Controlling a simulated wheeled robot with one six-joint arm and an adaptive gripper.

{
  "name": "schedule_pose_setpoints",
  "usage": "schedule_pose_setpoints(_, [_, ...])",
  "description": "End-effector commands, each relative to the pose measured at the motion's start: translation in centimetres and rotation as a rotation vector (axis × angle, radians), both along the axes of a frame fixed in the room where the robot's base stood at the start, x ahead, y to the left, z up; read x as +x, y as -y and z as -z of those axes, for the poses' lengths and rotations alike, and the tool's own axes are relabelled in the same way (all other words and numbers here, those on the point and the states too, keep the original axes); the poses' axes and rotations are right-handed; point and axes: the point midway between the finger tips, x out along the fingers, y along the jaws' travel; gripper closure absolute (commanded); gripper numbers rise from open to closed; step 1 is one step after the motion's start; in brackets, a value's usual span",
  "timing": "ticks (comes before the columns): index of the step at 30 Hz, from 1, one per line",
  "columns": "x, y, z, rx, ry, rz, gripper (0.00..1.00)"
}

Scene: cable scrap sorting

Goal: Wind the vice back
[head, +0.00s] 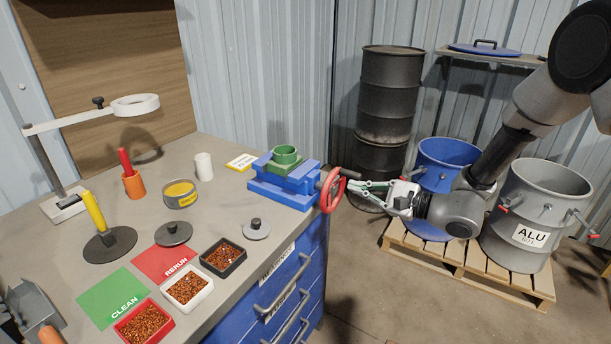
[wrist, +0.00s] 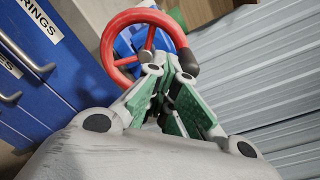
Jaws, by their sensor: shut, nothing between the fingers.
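Part of the wheel's lower rim is hidden behind the fingers.
White, red and black trays of granules (head: 187,289) stand at the bench front, near green and red mats. Blue drawers (head: 262,299) with handles are below the vice.

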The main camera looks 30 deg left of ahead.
Motion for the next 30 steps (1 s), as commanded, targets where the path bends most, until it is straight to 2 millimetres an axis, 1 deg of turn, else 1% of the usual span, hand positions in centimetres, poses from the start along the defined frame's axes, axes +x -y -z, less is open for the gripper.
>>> schedule_pose_setpoints(1, [0.9, -0.5, -3.5, 0.065, 0.040, 0.017, 1.00])
schedule_pose_setpoints(5, [-0.9, -0.7, -3.6, 0.066, 0.039, 0.015, 1.00])
schedule_pose_setpoints(8, [-2.3, -0.9, -3.3, 0.065, 0.038, 0.013, 1.00])
schedule_pose_setpoints(14, [-4.8, -1.3, -1.9, 0.065, 0.040, 0.006, 1.00])
schedule_pose_setpoints(20, [-6.3, -1.2, 0.7, 0.057, 0.034, 0.007, 1.00])
schedule_pose_setpoints(24, [-6.5, -1.2, 2.6, 0.054, 0.032, 0.009, 1.00])
schedule_pose_setpoints(30, [-5.8, -1.0, 5.2, 0.053, 0.032, 0.010, 1.00])
